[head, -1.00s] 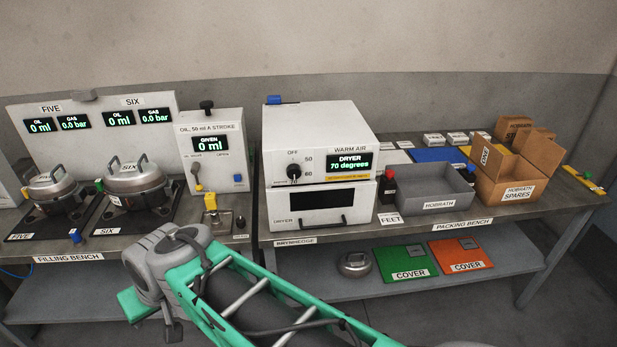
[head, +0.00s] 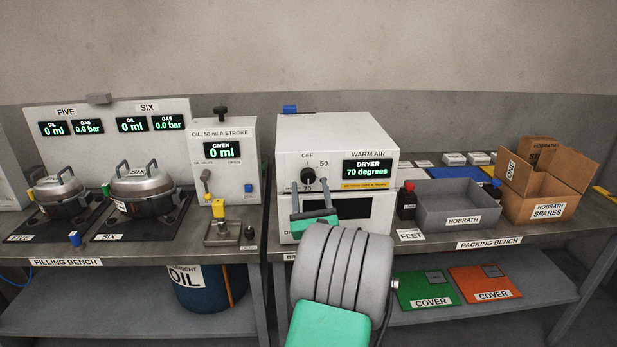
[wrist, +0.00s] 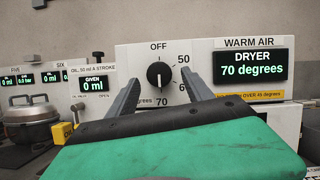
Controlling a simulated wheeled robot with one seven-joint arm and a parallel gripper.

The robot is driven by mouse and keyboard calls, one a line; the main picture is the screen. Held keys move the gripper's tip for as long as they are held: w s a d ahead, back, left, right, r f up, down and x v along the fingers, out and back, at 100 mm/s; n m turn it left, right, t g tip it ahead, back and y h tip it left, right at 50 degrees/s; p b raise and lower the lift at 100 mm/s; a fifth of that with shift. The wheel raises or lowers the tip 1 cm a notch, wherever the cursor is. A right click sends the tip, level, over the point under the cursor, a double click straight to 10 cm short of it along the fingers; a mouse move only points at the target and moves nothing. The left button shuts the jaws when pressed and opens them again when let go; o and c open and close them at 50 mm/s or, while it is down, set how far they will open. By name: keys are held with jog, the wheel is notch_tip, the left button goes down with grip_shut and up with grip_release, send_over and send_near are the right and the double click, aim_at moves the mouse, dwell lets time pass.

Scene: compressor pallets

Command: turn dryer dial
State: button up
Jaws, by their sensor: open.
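The dryer (head: 335,140) is a white box on the bench. Its display (head: 367,170) reads 70 degrees. The black dial (head: 308,175) is on the left of its front, with OFF above and 50, 60 and 70 around it. In the wrist view the dial (wrist: 160,75) shows whole, its white mark pointing down toward 70. My gripper (head: 309,190) is open just in front of the dial. In the wrist view its two grey fingers lie left and right of the dial, pointing at the panel; I cannot tell whether they touch it.
The dryer's lower drawer (head: 345,207) is partly behind my gripper. A filling bench (head: 140,250) with two pots stands left. A grey tray (head: 458,215) and an open cardboard box (head: 540,200) stand right. A blue oil drum (head: 205,295) is below.

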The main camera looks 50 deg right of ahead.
aim_at(308, 175)
jog(key=p+x, duration=0.1)
jog(key=x, duration=0.1)
jog(key=shift+w+d+r, duration=0.15)
jog(key=shift+w+d, duration=0.05)
jog(key=shift+w, duration=0.05)
jog(key=shift+c, duration=0.6)
grip_shut()
